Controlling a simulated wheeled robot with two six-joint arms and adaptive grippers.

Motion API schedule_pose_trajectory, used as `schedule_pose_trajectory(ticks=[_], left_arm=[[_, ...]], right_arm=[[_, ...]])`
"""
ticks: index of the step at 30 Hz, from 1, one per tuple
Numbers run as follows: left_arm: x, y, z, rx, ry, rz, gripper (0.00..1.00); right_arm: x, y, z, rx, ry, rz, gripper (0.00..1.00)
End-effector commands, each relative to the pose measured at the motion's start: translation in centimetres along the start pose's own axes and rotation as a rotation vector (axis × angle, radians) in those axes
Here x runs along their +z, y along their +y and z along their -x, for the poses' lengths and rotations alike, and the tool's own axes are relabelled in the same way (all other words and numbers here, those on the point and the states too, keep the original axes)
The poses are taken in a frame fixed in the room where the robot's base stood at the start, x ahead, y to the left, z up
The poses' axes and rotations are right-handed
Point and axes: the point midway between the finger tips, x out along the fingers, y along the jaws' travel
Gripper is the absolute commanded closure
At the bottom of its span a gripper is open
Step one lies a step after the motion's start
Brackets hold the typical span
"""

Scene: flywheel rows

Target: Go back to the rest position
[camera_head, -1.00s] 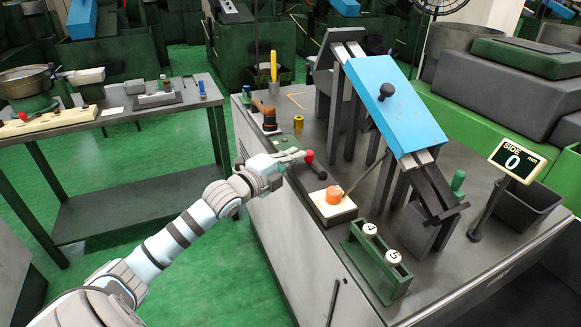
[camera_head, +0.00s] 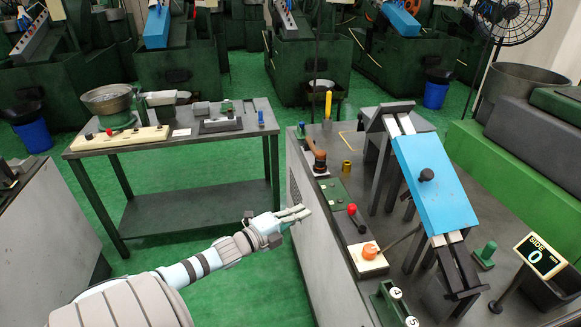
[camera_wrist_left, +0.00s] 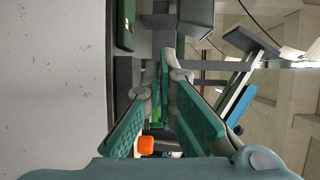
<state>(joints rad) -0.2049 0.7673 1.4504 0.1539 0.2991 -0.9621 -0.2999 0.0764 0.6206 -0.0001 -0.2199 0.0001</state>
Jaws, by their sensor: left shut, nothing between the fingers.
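My left gripper (camera_head: 296,213) is shut and empty, with its pale fingers pointing right. It is in the air beside the left side of the grey machine bench (camera_head: 318,262), left of the red knob (camera_head: 352,208). In the left wrist view, its green-padded fingers reach forward from the bottom and hold nothing. The orange button (camera_head: 370,249) on its pale block also shows in the left wrist view (camera_wrist_left: 146,146), low between the fingers. My right gripper is not in view.
The bench carries a blue sloped cover (camera_head: 432,185), a "SIDE 0" display (camera_head: 538,255) and a green holder with numbered white-topped pieces (camera_head: 392,305). A side table (camera_head: 200,150) with a metal bowl stands at the left. Green floor (camera_head: 170,232) lies open between table and bench.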

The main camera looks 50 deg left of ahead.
Motion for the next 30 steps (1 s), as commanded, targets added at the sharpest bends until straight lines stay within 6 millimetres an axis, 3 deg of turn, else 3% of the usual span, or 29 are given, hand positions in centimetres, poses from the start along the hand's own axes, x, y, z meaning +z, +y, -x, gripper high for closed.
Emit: schedule_pose_trajectory(ticks=[1,5,14,17,20,22,24,26,27,29,30], left_arm=[[0.4,-0.3,0.9,0.004,0.001,0.0,1.0],[1.0,0.1,2.0,0.001,0.0,0.0,1.0],[1.0,0.3,2.1,0.0,0.0,0.012,1.0],[2.0,1.8,2.4,0.058,-0.04,0.147,1.0],[5.4,7.7,4.6,0.204,-0.196,0.341,1.0],[7.0,14.0,7.8,0.317,-0.357,0.513,1.0],[7.0,20.8,12.3,0.427,-0.533,0.683,1.0],[5.8,26.1,16.5,0.513,-0.679,0.811,1.0],[4.3,29.4,19.4,0.57,-0.771,0.888,1.0],[1.4,33.9,23.9,0.653,-0.904,0.99,1.0],[-1.1,36.4,26.8,0.71,-0.984,1.045,1.0]], right_arm=[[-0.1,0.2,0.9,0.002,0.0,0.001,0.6],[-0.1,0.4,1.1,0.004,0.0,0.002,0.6],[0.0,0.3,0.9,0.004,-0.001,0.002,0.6],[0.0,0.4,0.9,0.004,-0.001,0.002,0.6],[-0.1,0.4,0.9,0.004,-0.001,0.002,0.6],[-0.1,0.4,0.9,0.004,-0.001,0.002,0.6],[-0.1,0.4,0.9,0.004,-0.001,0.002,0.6],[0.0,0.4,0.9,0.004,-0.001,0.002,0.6],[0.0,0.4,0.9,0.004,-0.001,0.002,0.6],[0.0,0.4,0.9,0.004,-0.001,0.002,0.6],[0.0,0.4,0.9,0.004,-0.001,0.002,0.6]])
